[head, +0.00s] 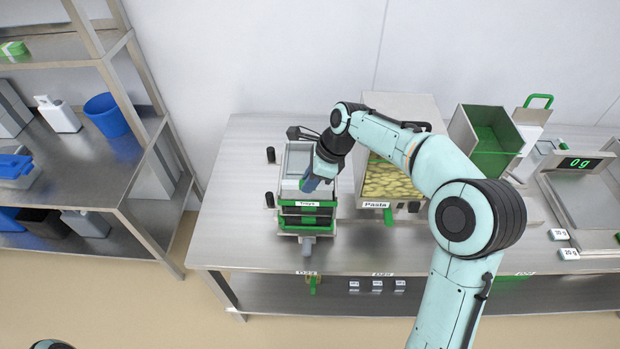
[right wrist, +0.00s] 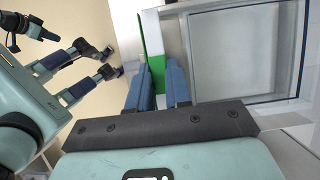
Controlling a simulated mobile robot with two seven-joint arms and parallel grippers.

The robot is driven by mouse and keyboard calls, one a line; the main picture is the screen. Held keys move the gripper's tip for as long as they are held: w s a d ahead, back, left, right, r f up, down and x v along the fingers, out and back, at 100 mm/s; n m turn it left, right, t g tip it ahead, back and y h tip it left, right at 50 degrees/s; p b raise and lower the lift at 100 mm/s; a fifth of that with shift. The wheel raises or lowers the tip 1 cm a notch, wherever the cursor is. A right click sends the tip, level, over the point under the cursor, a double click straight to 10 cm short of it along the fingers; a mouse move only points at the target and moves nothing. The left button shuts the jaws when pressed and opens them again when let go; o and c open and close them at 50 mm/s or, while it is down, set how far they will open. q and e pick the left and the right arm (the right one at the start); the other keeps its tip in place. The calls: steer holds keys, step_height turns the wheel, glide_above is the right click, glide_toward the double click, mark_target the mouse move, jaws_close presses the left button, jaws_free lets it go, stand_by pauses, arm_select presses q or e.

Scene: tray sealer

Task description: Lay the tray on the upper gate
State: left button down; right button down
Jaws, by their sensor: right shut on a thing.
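A pale grey tray (right wrist: 245,55) shows at the right of the right wrist view. A green part (right wrist: 152,50) shows between and beyond the fingers. In the head view my wrist covers much of the tray, and I cannot tell whether it touches the upper gate.
A pasta bin (head: 390,183) stands just right of the dispenser. Small black posts (head: 270,155) stand left of the dispenser. The bench's left end is clear.

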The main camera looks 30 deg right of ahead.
arm_select(q)
steer(key=shift+w+r, duration=0.15)
steer(key=shift+r, duration=0.1)
stand_by(0.4)
arm_select(e)
steer(key=c, duration=1)
jaws_free()
steer(key=c, duration=0.3)
